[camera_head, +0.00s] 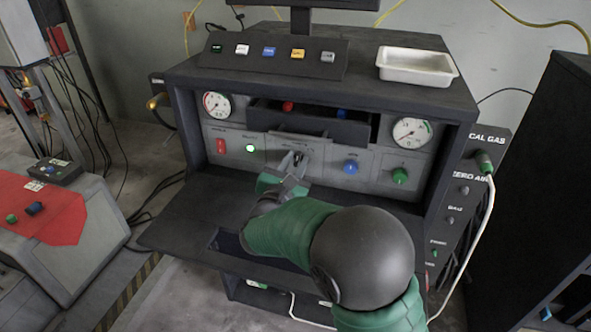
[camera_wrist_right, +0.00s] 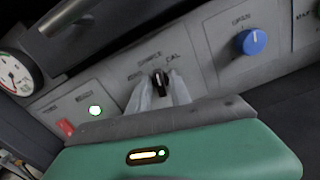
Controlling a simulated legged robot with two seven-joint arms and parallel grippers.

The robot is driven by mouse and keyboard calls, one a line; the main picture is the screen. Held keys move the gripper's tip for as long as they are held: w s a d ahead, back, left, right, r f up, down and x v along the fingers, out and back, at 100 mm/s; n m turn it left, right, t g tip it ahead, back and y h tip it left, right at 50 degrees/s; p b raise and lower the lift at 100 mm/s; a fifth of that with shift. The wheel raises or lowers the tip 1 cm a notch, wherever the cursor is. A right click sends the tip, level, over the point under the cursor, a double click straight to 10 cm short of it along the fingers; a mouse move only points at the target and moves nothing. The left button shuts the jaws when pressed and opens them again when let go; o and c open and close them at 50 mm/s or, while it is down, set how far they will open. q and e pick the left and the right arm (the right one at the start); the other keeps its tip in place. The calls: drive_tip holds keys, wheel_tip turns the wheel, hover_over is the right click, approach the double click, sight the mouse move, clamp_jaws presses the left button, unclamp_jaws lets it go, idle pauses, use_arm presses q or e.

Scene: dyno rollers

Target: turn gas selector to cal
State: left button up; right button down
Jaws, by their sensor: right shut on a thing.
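The gas selector (camera_wrist_right: 159,82) is a small black knob on the grey panel, between printed labels; the one on its right reads CAL in the right wrist view. My right gripper (camera_wrist_right: 160,88) is at the knob, its two grey fingers on either side and shut on it. In the head view my right gripper (camera_head: 296,164) reaches the panel's middle and mostly hides the knob. The knob's pointer looks near upright, between the two labels; its exact angle is hard to tell. My left gripper is not in view.
Right of the selector are a blue knob (camera_head: 351,167) and a green knob (camera_head: 400,176). On its left are a lit green button (camera_head: 250,148) and a red switch (camera_head: 221,146). An open drawer (camera_head: 310,122) juts out above. A white tray (camera_head: 417,66) sits on top.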

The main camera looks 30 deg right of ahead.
drive_tip(key=m+b, duration=0.2)
drive_tip(key=b, duration=0.2)
drive_tip(key=f+m+b, duration=0.1)
drive_tip(key=m+b, duration=0.2)
drive_tip(key=b, duration=0.1)
drive_tip(key=shift+s+m+b, duration=0.1)
drive_tip(key=shift+m+b, duration=0.2)
drive_tip(key=shift+b, duration=0.05)
drive_tip(key=shift+r+m+b, duration=0.2)
drive_tip(key=shift+m+b, duration=0.7)
drive_tip(key=shift+b, duration=0.3)
drive_tip(key=c, duration=1.5)
unclamp_jaws()
drive_tip(key=shift+s+r, duration=0.1)
